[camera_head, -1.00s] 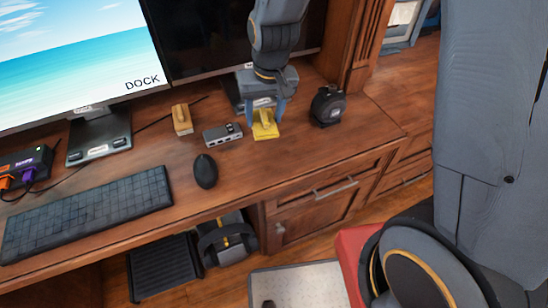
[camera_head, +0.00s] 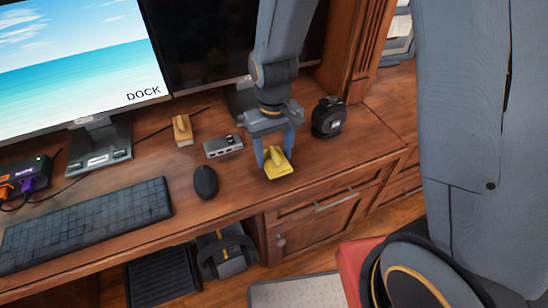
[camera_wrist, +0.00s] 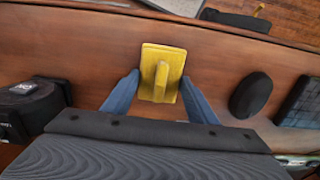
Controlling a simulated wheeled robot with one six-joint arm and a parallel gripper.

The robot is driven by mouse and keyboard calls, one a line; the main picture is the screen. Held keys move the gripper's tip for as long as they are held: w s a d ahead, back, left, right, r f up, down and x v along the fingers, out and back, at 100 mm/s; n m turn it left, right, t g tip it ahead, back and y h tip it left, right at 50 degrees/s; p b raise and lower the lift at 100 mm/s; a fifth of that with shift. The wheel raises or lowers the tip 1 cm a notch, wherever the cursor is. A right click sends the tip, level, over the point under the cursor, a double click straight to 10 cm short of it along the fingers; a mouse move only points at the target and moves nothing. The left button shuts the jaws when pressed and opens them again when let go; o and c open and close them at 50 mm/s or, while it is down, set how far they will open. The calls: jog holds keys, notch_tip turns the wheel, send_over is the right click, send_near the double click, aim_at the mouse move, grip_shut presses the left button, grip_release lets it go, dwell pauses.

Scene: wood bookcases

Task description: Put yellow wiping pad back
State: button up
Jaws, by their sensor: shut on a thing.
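The yellow wiping pad (camera_head: 279,167) is a flat yellow block with a raised handle. It is near the desk's front edge in the head view. My gripper (camera_head: 275,152) is shut on it, with blue fingers on either side. The wrist view also shows the pad (camera_wrist: 152,58) between the fingertips of my gripper (camera_wrist: 160,80). I cannot tell whether its underside touches the desk or hangs slightly above it.
A tan wooden-handled block (camera_head: 182,130), a grey hub (camera_head: 223,146) and a black mouse (camera_head: 205,182) lie left of my gripper. A black tape-measure-like object (camera_head: 327,117) stands to the right. The keyboard (camera_head: 85,225) fills the desk's left front. Bare desk (camera_head: 350,160) lies at right.

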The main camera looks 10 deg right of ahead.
aim_at(274, 151)
notch_tip(274, 151, down, 2)
jog(key=shift+f, duration=0.15)
jog(key=o, duration=1.1)
notch_tip(274, 151, up, 12)
jog(key=shift+f+b, duration=0.15)
jog(key=shift+b, duration=0.3)
jog(key=shift+d, duration=0.2)
jog(key=s+d+m, duration=0.1)
jog(key=s+d, duration=0.1)
jog(key=d, duration=0.2)
jog(key=s+d+m, duration=0.1)
jog(key=s+d, duration=0.2)
jog(key=d, duration=0.1)
jog(key=s+d+m, duration=0.1)
jog(key=s+d, duration=0.2)
jog(key=d, duration=0.1)
jog(key=shift+d+f, duration=0.1)
jog(key=shift+d, duration=0.1)
